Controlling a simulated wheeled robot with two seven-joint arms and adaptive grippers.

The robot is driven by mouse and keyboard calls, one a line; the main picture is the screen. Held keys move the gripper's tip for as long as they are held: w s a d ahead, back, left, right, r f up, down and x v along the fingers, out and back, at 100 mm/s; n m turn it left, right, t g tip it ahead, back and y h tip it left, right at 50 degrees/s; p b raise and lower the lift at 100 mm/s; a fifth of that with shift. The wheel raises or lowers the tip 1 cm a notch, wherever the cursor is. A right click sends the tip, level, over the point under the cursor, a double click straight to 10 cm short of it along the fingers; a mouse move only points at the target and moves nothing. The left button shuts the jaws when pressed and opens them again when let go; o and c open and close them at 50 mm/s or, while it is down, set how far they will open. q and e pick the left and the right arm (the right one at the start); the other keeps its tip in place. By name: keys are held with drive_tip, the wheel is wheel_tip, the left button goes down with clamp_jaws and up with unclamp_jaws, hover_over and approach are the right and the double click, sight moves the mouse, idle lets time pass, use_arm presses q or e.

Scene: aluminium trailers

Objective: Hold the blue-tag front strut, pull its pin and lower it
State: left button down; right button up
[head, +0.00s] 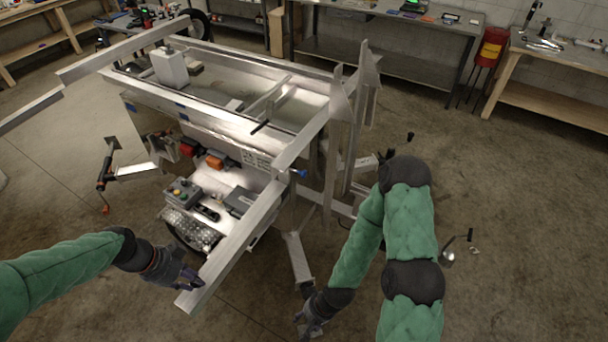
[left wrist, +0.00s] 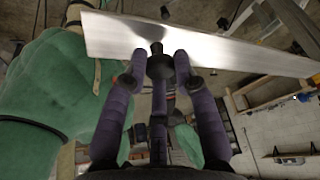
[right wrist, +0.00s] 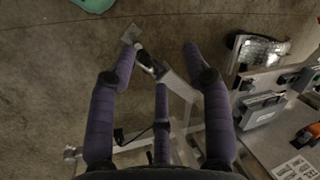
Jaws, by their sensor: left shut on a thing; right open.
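A long aluminium bar (head: 238,243) slopes from the trailer frame down toward me, with a small blue piece (head: 299,173) beside its upper end. I take it for the blue-tag front strut, but cannot read any tag. My left gripper (head: 188,278) is shut at the bar's lower, near end; the left wrist view shows the pale bar (left wrist: 210,40) across the fingertips. My right gripper (head: 306,328) is open and low over the floor, near the foot of a metal leg (head: 298,258). In the right wrist view a leg with a foot plate (right wrist: 131,34) lies beyond the open fingers.
The trailer frame (head: 225,107) fills the centre, with upright posts (head: 333,140) at its right. A crank-like tool (head: 104,173) stands at left. Workbenches (head: 555,95) line the back. Floor at right is mostly clear.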

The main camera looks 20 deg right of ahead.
drive_tip(key=w+d+r+t, duration=0.2)
drive_tip(key=w+d+t, duration=0.15)
drive_tip(key=w, duration=0.75)
drive_tip(key=n+t+y, duration=0.9)
drive_tip(key=n, duration=0.2)
approach(306, 174)
drive_tip(key=shift+g, duration=0.25)
drive_tip(key=x, duration=1)
drive_tip(key=shift+w+a+r, duration=0.2)
drive_tip(key=shift+a, duration=0.15)
